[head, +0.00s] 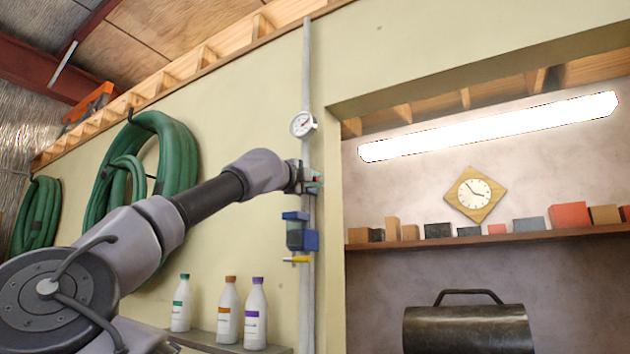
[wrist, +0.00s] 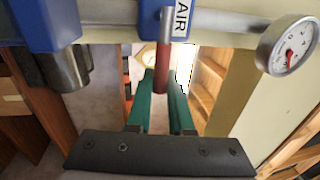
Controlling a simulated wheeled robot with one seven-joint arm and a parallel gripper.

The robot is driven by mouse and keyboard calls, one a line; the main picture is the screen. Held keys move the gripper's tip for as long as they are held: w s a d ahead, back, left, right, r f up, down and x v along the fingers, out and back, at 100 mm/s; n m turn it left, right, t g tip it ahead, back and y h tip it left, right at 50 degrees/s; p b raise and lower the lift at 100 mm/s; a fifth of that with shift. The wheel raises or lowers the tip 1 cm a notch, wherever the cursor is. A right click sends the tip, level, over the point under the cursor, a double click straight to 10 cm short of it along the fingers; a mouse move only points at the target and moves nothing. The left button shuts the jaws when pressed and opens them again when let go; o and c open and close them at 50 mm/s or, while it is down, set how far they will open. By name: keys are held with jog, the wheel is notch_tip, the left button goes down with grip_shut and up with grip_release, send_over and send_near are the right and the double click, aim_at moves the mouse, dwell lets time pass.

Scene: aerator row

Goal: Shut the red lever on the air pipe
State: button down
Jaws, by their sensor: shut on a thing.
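The red lever (wrist: 162,62) lies between the green fingers of my gripper (wrist: 160,100) in the wrist view. My gripper is shut on it. The lever's grey end sits at the air pipe (wrist: 225,22), and its red part lies crosswise to the pipe in this view. The pipe also stands upright on the wall in the head view (head: 306,75). There, my gripper (head: 315,180) is at the pipe, below the gauge, and the lever is mostly hidden.
A round gauge (head: 302,124) is above my gripper on the pipe. A blue filter unit (head: 296,234) and a yellow handle (head: 296,260) are below it. Bottles (head: 228,312) stand on a low shelf. Green hoses (head: 175,150) hang left. An opening with a shelf (head: 480,239) lies right.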

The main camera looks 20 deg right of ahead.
jog(key=c, duration=0.8)
grip_release()
jog(key=shift+a, duration=0.1)
jog(key=v, duration=1)
jog(key=shift+s+a, duration=0.2)
jog(key=shift+s, duration=0.05)
jog(key=shift+f, duration=0.1)
